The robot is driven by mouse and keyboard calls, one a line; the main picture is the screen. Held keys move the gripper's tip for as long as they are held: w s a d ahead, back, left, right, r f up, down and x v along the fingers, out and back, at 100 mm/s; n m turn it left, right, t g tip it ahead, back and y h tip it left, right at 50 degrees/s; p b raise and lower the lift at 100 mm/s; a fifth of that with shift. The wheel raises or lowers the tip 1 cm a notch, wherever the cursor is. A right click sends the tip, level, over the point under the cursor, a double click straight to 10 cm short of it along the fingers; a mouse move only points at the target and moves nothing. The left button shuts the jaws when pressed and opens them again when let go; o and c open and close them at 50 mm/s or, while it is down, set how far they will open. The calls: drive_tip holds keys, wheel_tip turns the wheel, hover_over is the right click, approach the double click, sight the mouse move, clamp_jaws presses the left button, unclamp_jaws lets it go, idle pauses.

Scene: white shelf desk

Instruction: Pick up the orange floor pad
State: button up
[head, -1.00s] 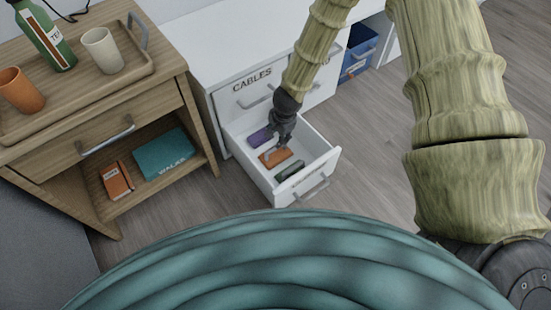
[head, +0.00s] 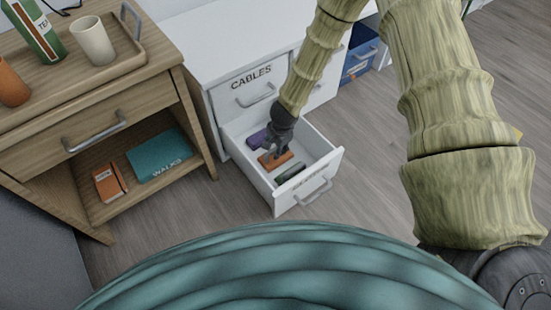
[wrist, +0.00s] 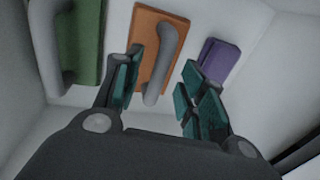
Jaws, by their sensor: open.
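The orange floor pad (head: 276,163) lies in the open lower drawer, between a purple pad and a green pad. In the wrist view the orange pad (wrist: 150,30) has a grey curved handle (wrist: 164,62) on it. My gripper (head: 272,152) is down inside the drawer, over the orange pad and hiding part of it. In the wrist view my gripper (wrist: 160,80) is open, with one teal-padded finger on each side of the handle. I cannot tell whether a finger touches it.
The purple pad (wrist: 220,60) and the green pad (wrist: 84,45) flank the orange one closely. The drawer's front wall (head: 308,182) and sides surround my gripper. A wooden cabinet (head: 190,125) with a tray (head: 120,70) on top stands to the left.

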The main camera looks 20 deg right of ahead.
drive_tip(key=f, duration=0.1)
drive_tip(key=f+b, duration=0.1)
drive_tip(key=shift+w+a+f, duration=0.1)
drive_tip(key=shift+w+f, duration=0.1)
drive_tip(key=shift+f, duration=0.1)
drive_tip(key=shift+r, duration=0.1)
clamp_jaws()
wheel_tip(320, 180, up, 10)
drive_tip(key=p, duration=0.5)
drive_tip(key=shift+p, duration=0.4)
